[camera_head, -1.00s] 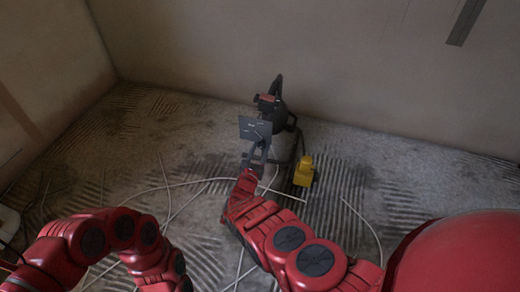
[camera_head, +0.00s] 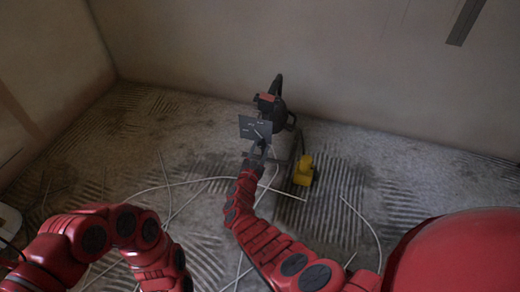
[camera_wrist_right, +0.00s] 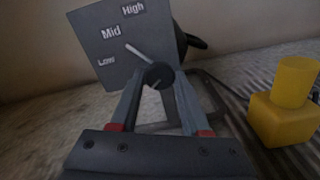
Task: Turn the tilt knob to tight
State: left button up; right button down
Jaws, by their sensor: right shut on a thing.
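The tilt knob (camera_wrist_right: 158,76) is a dark round knob with a pale pointer, in front of a grey panel (camera_wrist_right: 103,72) lettered Low, Mid and High. No "tight" label shows. The pointer aims up and left, roughly at Mid. My right gripper (camera_wrist_right: 158,84) is shut on the knob, one finger on each side. In the head view the panel (camera_head: 249,127) stands on a dark machine (camera_head: 279,106), with my right gripper (camera_head: 260,146) just below it. The knob is too small to make out there. My left arm shows at lower left, but its gripper is out of frame.
A yellow object (camera_head: 303,170) with a round top stands on the floor right of the machine, close to my right gripper. Pale cables (camera_head: 160,187) lie across the rough, streaked floor. A plain wall (camera_head: 200,55) rises behind the machine.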

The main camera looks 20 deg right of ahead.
jog(key=shift+f+m+b, duration=0.15)
jog(key=shift+m+b, duration=0.2)
jog(key=shift+m, duration=0.85)
jog(key=m, duration=0.2)
jog(key=shift+m, duration=0.4)
jog(key=m, duration=0.3)
jog(key=shift+d+m, duration=0.1)
jog(key=shift+m, duration=0.2)
jog(key=m, duration=0.3)
jog(key=shift+m, duration=0.4)
jog(key=m, duration=0.6)
pick_arm(q)
jog(key=shift+f+g, duration=0.35)
jog(key=shift+g, duration=0.05)
pick_arm(e)
jog(key=m, duration=0.6)
jog(key=shift+m, duration=0.4)
